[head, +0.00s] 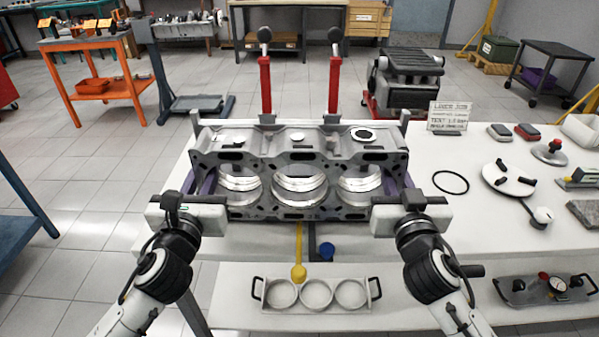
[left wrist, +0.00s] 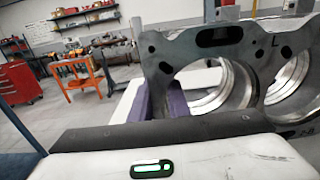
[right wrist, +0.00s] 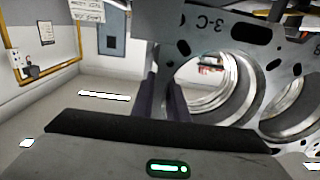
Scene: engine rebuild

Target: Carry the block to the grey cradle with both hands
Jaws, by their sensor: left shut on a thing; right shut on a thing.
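The grey engine block (head: 300,213) is in the middle of the head view, its row of large bores facing me. My left gripper (head: 207,184) is shut on its left end, and my right gripper (head: 391,184) is shut on its right end. The block's near face also fills much of the left wrist view (left wrist: 188,48) and the right wrist view (right wrist: 208,45). Grey uprights (head: 404,117) show behind the block, apparently part of the grey cradle. The block hides the rest, so I cannot tell whether it touches the cradle.
Two red clamp posts (head: 265,85) with black knobs stand behind the block. The white table (head: 450,215) holds a black ring (head: 451,182), a sign (head: 449,116) and several tools to the right. A tray with three rings (head: 316,308) lies on a lower shelf in front.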

